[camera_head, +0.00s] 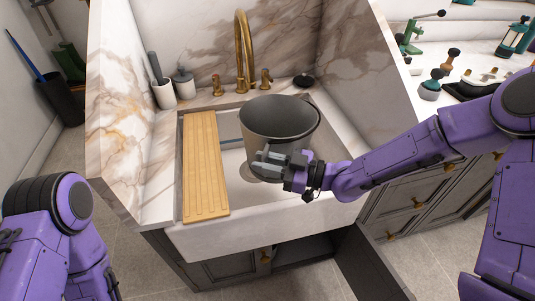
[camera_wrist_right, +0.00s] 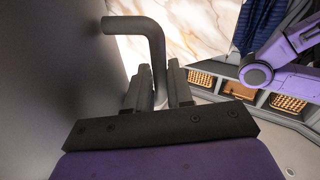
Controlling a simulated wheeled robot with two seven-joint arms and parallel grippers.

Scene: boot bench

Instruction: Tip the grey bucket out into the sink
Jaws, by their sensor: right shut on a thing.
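The grey bucket (camera_head: 278,130) is over the white sink (camera_head: 290,224), its open mouth facing up and roughly upright. I cannot tell whether its base touches the sink floor. My right gripper (camera_head: 268,165) is at the bucket's near side, shut on its handle. In the right wrist view, the grey bent handle (camera_wrist_right: 157,45) runs down between the two fingers of the right gripper (camera_wrist_right: 158,88), with the bucket wall (camera_wrist_right: 50,80) filling the left side. The bucket's contents cannot be made out. My left arm shows at the lower left, but its gripper is out of view.
A wooden board (camera_head: 205,165) lies across the sink's left side. A brass faucet (camera_head: 243,50) stands behind the bucket. A white brush holder (camera_head: 164,94), a soap dispenser (camera_head: 184,84) and a small dark dish (camera_head: 304,80) sit along the back ledge. Marble walls flank the sink.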

